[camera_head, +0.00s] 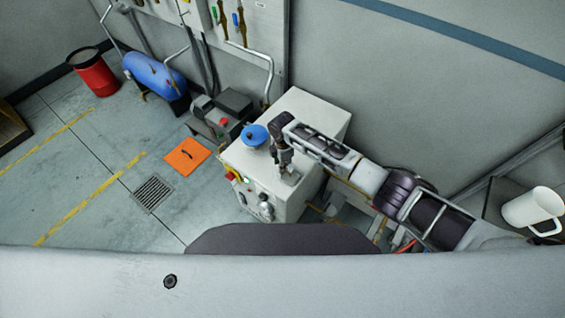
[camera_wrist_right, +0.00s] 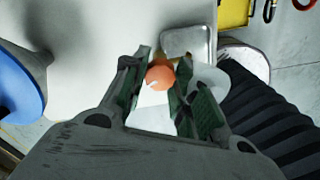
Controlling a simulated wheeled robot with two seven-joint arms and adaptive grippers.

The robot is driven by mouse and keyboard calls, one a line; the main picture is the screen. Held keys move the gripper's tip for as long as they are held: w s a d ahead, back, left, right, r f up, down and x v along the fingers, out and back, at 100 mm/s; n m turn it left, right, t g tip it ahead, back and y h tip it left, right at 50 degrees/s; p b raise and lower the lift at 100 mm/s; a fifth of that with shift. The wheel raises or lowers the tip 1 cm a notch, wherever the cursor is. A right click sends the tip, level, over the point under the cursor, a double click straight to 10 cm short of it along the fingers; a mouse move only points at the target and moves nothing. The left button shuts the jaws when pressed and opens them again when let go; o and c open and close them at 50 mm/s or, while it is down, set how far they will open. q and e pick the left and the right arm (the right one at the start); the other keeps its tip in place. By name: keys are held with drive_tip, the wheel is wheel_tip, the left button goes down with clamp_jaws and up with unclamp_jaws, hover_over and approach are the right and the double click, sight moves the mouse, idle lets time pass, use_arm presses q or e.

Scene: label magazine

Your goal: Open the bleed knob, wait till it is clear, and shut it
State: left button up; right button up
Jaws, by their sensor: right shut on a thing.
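A round orange knob (camera_wrist_right: 160,75) with a white mark sits between the fingers of my right gripper (camera_wrist_right: 163,92) in the right wrist view. The gripper is shut on the knob. A pale rounded part (camera_wrist_right: 209,78) shows just right of it, partly behind a finger; I cannot tell whether its contents are clear. In the head view my right gripper (camera_head: 287,170) points down at the top of a white cabinet (camera_head: 318,112), near its front edge, and hides the knob. My left gripper is not in view.
A blue round cap (camera_head: 255,135) stands on the cabinet, left of my right gripper; it also shows in the wrist view (camera_wrist_right: 18,88). A grey metal block (camera_wrist_right: 188,42) lies beyond the knob. A white mug (camera_head: 533,207) stands far right. The left floor is mostly free around a drain grate (camera_head: 152,193).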

drive_tip(key=n, duration=0.4)
drive_tip(key=shift+n+b, duration=0.4)
drive_tip(key=shift+n, duration=1.2)
drive_tip(key=o, duration=1.1)
drive_tip(key=shift+c, duration=0.2)
drive_tip(key=shift+r, duration=0.1)
wheel_tip(320, 180, up, 12)
